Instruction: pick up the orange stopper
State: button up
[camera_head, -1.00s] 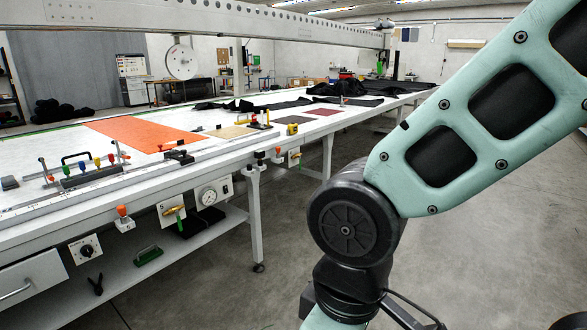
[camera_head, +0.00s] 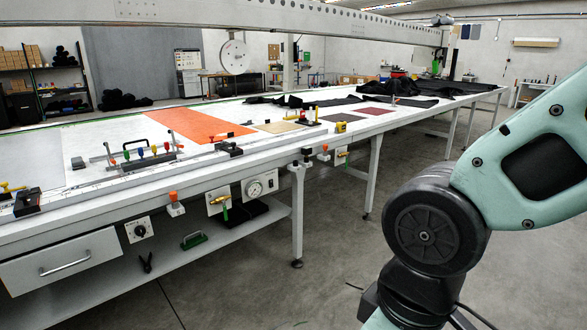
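I cannot tell for sure which orange-topped thing is the orange stopper. A small white block with an orange top (camera_head: 174,203) is on the front edge of the long white table (camera_head: 270,152), left of the pressure gauge. My arm fills the right side of the picture, well apart from these, and my gripper is out of view.
A drawer (camera_head: 66,262), a dial plate (camera_head: 139,229) and a gauge (camera_head: 262,185) are on the table's front. A lower shelf (camera_head: 120,288) holds a green-handled item (camera_head: 194,240). The concrete floor (camera_head: 320,285) before the table is clear.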

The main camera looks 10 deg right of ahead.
aim_at(174, 196)
jog(key=i+j, duration=1.55)
